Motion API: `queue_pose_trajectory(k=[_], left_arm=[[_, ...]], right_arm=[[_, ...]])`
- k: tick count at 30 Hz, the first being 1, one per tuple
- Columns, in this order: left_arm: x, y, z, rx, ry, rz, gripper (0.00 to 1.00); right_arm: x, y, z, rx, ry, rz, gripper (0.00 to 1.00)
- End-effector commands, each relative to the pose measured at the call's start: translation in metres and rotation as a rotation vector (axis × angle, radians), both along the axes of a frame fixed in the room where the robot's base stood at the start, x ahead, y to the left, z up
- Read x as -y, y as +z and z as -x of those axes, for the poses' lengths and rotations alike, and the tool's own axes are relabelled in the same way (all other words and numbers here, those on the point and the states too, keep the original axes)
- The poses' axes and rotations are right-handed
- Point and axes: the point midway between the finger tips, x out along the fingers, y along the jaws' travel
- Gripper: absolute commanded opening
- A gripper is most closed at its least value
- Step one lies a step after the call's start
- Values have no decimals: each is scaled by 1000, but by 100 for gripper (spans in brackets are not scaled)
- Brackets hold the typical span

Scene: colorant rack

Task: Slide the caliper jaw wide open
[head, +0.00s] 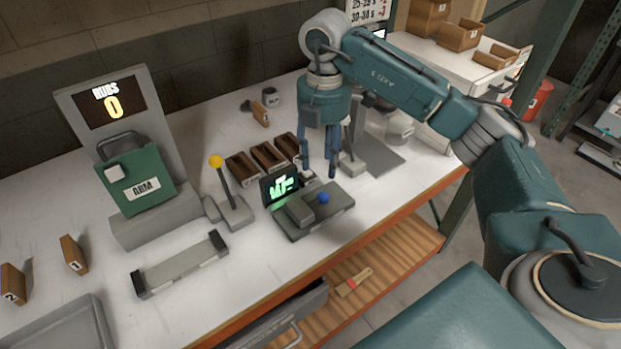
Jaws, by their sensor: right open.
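A dark grey device, which looks like the caliper (331,214), lies near the front edge of the bench. It has a small green-lit screen, a grey block (300,211) and a blue knob (323,197) on top. How far its jaw stands apart is too small to tell. My right gripper (319,170) points down with its fingers apart and empty, just behind and above the blue knob. It seems clear of the knob. My left gripper is not in view.
Left of the caliper stand a yellow-knobbed lever (227,185) and a grey bar (181,265) with dark ends. Small brown bins (243,168) sit close behind it. A green ARM box (136,178) stands at the left.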

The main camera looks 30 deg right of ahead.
Motion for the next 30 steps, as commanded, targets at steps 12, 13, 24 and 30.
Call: queue_pose_trajectory(k=[12,13,24,30], left_arm=[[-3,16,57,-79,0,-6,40],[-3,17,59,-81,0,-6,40],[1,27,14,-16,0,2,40],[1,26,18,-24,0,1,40]], right_arm=[[1,-62,3,-6,-1,0,43],[1,-67,3,-8,-1,1,43],[0,-106,2,-1,-1,-1,43],[0,-107,2,0,0,-1,43]])
